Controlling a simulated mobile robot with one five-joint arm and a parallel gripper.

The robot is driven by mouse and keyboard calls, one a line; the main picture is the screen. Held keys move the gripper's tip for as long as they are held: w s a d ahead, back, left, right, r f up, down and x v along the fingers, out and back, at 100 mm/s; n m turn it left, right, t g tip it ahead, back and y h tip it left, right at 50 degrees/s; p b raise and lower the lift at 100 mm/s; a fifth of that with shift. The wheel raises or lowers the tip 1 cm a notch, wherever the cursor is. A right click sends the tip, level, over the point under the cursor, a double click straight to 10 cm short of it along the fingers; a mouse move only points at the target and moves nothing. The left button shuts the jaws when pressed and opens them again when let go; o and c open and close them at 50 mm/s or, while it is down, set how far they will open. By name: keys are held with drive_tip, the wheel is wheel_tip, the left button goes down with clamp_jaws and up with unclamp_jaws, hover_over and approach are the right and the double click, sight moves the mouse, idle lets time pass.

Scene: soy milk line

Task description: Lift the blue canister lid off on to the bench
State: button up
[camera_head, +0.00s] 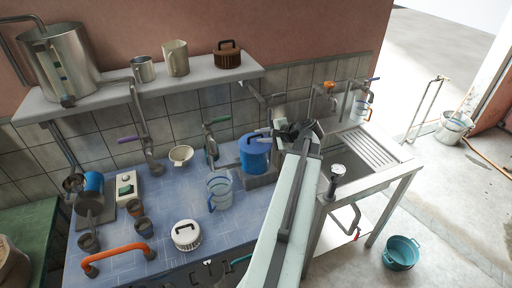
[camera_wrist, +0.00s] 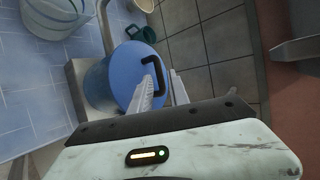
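The blue canister (camera_head: 254,160) stands upright on a grey block at the back right of the tiled bench (camera_head: 165,185). Its blue lid (camera_wrist: 122,72) is on it, with a dark arched handle (camera_wrist: 153,62) on top. My gripper (camera_wrist: 161,75) is at the lid from the right, its two pale ridged fingers apart. Part of the handle shows in the gap between the fingers; I cannot tell whether they touch it. In the head view, the fingers (camera_head: 262,134) reach over the lid and partly hide the handle.
A clear jug (camera_head: 219,190) stands on the bench left of the canister, with a white-lidded pot (camera_head: 186,235) in front. A tap (camera_head: 210,145) and a white bowl (camera_head: 181,156) are behind. A shelf (camera_head: 190,80) overhangs the back. Some bench surface around the jug is bare.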

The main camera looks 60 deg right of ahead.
drive_tip(key=shift+x, duration=0.9)
drive_tip(key=shift+s, duration=0.1)
clamp_jaws()
drive_tip(key=shift+r, duration=0.1)
